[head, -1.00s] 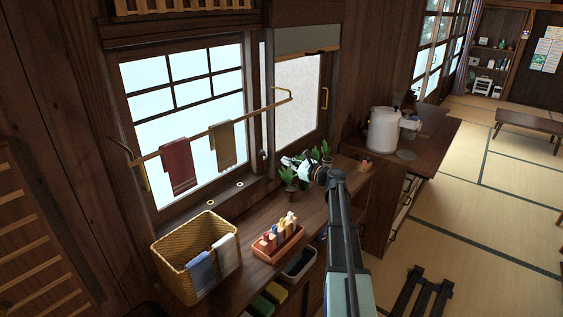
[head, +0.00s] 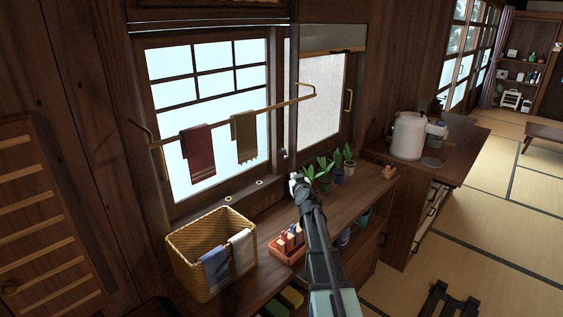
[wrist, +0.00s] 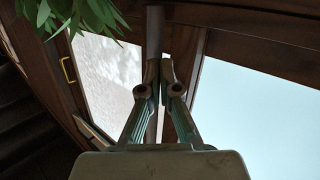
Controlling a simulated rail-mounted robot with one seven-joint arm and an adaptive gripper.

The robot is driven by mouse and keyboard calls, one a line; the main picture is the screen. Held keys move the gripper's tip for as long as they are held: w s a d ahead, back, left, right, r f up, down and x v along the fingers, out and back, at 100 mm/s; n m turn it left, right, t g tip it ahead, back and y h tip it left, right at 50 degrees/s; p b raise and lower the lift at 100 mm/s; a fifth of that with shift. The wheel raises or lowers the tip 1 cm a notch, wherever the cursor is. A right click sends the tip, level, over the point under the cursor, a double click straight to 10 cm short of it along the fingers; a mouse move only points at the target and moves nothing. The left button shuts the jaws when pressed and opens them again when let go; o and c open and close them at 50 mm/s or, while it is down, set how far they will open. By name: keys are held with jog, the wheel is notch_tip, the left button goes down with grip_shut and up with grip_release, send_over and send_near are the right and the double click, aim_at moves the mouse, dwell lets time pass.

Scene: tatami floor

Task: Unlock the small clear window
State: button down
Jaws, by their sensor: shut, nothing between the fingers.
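The clear window (head: 236,112) with dark glazing bars is in the left of the head view; its pale pane also shows at right in the wrist view (wrist: 255,105). A frosted window (head: 320,100) stands to its right, and shows at left in the wrist view (wrist: 105,75). A small grey fitting (head: 284,153) sits low on the post between them; I cannot tell whether it is the lock. My gripper (head: 295,178) is just below and right of that fitting in the picture. In the wrist view my gripper (wrist: 160,68) is shut and empty, its fingertips pointing at the dark post.
A rail (head: 240,122) with two cloths crosses the clear window. Potted plants (head: 325,172) stand right of my gripper. A wicker basket (head: 190,275) and a red tray (head: 283,254) sit on the counter, at left. A white pot (head: 407,136) is farther right.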

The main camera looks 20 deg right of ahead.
jog(key=n, duration=0.3)
jog(key=n+t+h+b, duration=0.3)
jog(key=n+t+b, duration=0.1)
jog(key=n, duration=1.2)
send_near(285, 152)
jog(key=p+x, duration=0.1)
jog(key=x, duration=0.2)
jog(key=a+p+x, duration=0.1)
jog(key=x, duration=0.3)
jog(key=shift+w+a+r, duration=0.1)
jog(key=shift+w+a, duration=0.05)
jog(key=shift+w, duration=0.35)
